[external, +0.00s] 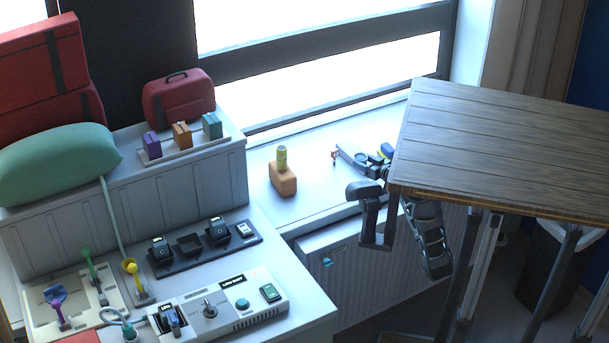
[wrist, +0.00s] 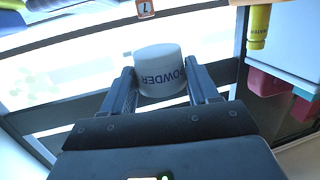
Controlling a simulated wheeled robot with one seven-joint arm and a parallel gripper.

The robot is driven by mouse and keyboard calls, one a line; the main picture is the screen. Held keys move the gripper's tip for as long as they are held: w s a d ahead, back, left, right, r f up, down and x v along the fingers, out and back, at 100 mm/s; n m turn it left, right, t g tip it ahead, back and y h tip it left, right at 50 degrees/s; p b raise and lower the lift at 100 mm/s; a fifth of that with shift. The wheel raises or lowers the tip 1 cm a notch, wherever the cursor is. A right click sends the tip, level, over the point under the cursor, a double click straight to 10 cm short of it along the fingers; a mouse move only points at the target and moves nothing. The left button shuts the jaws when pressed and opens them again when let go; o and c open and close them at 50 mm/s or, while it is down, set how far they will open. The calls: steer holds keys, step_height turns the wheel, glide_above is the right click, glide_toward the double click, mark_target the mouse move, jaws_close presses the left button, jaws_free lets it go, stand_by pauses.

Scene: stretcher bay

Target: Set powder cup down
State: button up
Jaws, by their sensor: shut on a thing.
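The powder cup (wrist: 158,72) is a white round cup with dark "POWDER" lettering, which reads upside down in the wrist view. My gripper (wrist: 160,78) is shut on it, with one dark finger against each side. In the external view my gripper (external: 345,152) is over the white window sill, left of the wooden tabletop. I cannot make out the cup against the pale sill there, nor tell its height above it.
The cylinder also shows in the wrist view (wrist: 258,27). The wooden tabletop (external: 500,145) is close on the right.

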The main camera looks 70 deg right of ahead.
mark_target(360, 155)
steer(key=shift+d, duration=0.1)
steer(key=shift+w+d+f, duration=0.1)
steer(key=shift+w+d, duration=0.1)
steer(key=shift+d, duration=0.05)
steer(key=shift+m+g+h, duration=0.3)
steer(key=shift+m+h, duration=0.2)
steer(key=w+d, duration=0.3)
steer(key=shift+w+d, duration=0.15)
steer(key=shift+d, duration=0.25)
steer(key=w+d+r, duration=0.3)
steer(key=d, duration=0.1)
steer(key=shift+w+d, duration=0.15)
steer(key=shift+d, duration=0.25)
steer(key=shift+w+a, duration=0.1)
